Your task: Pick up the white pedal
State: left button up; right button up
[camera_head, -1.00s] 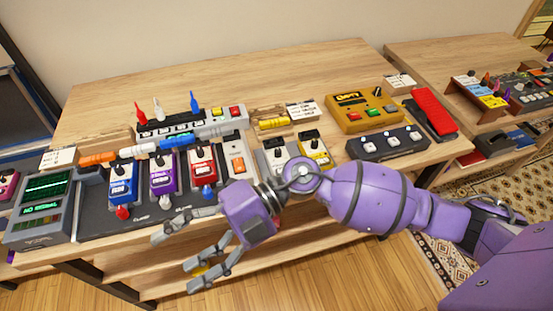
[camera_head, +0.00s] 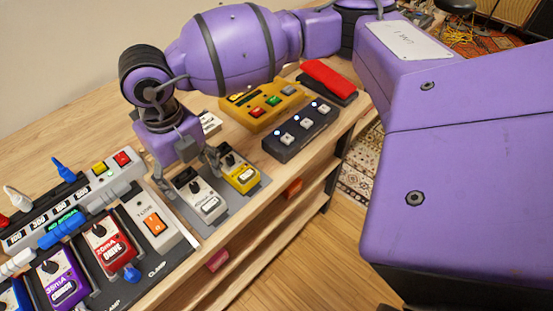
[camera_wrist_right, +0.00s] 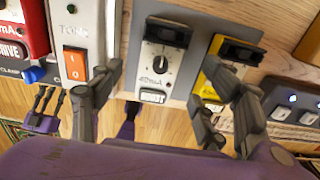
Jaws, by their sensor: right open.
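The white pedal (camera_head: 203,200) sits on a grey mat on the bench, left of the yellow pedal (camera_head: 241,172). In the right wrist view the white pedal (camera_wrist_right: 163,62) shows its dark knob and lower label. My right gripper (camera_head: 188,172) is above the white pedal, pointing down, open and empty. In the right wrist view its fingers (camera_wrist_right: 162,78) are spread to either side of the white pedal, one over the yellow pedal's edge. A small purple part with dark prongs (camera_wrist_right: 41,112) at lower left looks like my left gripper; its opening is unclear.
A grey unit with an orange switch (camera_head: 152,222) is close on the left, beside the red pedal (camera_head: 109,245). A dark switch box (camera_head: 300,132) and a yellow box (camera_head: 262,106) stand to the right. The bench's front edge is near the white pedal.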

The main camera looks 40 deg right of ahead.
aim_at(195, 187)
jog(key=shift+s+f, duration=0.25)
jog(key=shift+f, duration=0.35)
jog(key=shift+s+f, duration=0.2)
jog(key=shift+f, duration=0.35)
notch_tip(195, 187, down, 4)
jog(key=shift+r, duration=0.1)
jog(key=shift+f, duration=0.35)
jog(key=c, duration=0.4)
jog(key=shift+w, duration=0.1)
jog(key=c, duration=1.1)
pick_arm(q)
jog(key=shift+s+a+f, duration=0.1)
jog(key=shift+s+f, duration=0.05)
jog(key=shift+s, duration=0.45)
jog(key=shift+s+a+f, duration=0.1)
jog(key=shift+s, duration=0.45)
pick_arm(e)
jog(key=shift+r, duration=0.15)
jog(key=shift+c, duration=0.7)
jog(key=shift+r, duration=0.1)
